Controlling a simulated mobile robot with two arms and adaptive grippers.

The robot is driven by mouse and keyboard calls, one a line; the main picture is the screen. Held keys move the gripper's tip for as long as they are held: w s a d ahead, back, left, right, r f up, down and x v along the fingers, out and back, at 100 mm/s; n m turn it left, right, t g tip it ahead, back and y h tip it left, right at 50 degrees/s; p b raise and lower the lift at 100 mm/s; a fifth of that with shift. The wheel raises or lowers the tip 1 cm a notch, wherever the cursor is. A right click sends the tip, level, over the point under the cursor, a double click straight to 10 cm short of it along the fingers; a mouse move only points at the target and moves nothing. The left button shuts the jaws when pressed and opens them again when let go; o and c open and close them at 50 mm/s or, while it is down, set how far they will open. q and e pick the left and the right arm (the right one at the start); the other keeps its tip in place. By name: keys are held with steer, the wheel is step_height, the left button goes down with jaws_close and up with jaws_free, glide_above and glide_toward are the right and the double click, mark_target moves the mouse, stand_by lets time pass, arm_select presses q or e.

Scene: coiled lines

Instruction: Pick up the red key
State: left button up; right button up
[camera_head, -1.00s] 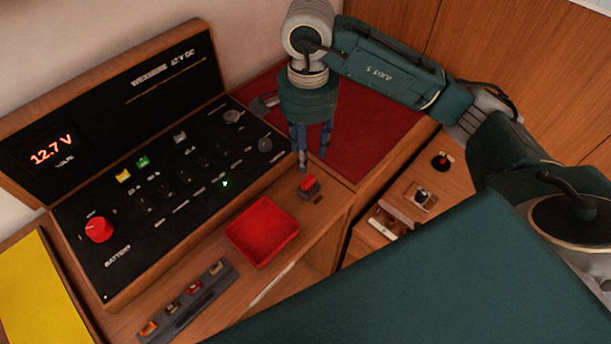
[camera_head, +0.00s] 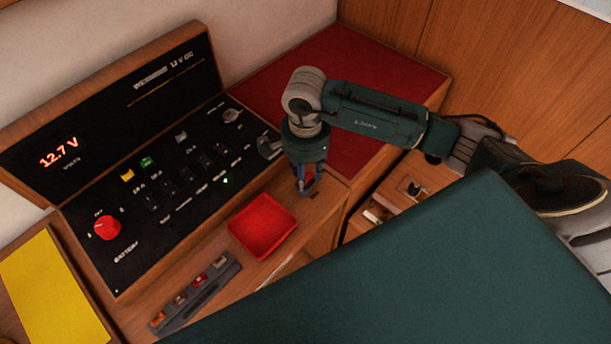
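The red key (camera_head: 309,177) is on the wooden ledge to the right of the red tray, mostly hidden by my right gripper. My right gripper (camera_head: 307,188) points down over it, with its blue fingers low at the ledge on either side of the red part. Whether the fingers press on the key is too small to tell. My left gripper is not in view.
A shallow red tray (camera_head: 262,226) lies just left of the gripper. The black switch panel (camera_head: 135,205) with a red battery knob (camera_head: 107,227) stands behind. A grey fuse strip (camera_head: 197,296) lies in front. A large dark green surface hides the lower right.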

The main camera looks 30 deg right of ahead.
steer(key=c, duration=0.9)
steer(key=shift+c, duration=0.2)
steer(key=shift+r, duration=0.1)
step_height(320, 180, up, 20)
steer(key=b, duration=0.3)
steer(key=shift+b, duration=0.4)
